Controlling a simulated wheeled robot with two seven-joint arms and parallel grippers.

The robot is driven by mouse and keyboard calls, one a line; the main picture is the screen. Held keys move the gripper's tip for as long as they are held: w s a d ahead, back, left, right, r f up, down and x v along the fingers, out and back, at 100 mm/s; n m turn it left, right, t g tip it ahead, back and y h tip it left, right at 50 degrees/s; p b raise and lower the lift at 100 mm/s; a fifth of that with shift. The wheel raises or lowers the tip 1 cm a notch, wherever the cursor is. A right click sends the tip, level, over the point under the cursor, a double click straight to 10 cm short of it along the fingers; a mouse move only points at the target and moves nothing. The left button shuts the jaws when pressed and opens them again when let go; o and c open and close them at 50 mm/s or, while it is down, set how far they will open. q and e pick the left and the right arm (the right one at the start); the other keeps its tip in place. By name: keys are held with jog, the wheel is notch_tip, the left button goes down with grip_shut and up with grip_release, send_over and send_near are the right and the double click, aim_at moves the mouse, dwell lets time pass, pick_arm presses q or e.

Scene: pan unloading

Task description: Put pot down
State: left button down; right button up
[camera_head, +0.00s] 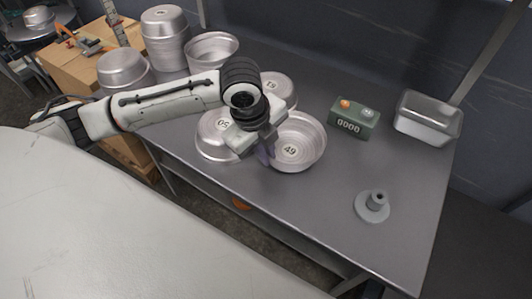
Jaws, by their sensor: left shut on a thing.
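A round metal pot (309,144) marked 49 is at the middle of the grey table (300,205), with its open side up. My left gripper (265,153) is at the pot's left rim, shut on it. My gripper body hides part of that rim. I cannot tell whether the pot's base touches the table. A second round metal pan (209,143) marked 05 is just left of the gripper. Another marked round pan (281,87) is behind the wrist, partly hidden. My right gripper is not in view.
More metal pots (165,38) and a bowl (211,50) stand at the table's back left. A green box with a display (352,121), a rectangular metal pan (428,122) and a grey round fixture (372,207) are on the right. The front middle is clear.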

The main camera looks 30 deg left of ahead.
pick_arm(q)
jog(key=shift+f, duration=0.4)
jog(key=c, duration=1.9)
grip_release()
jog(key=shift+f, duration=0.15)
jog(key=v, duration=1.2)
jog(key=shift+s, duration=0.1)
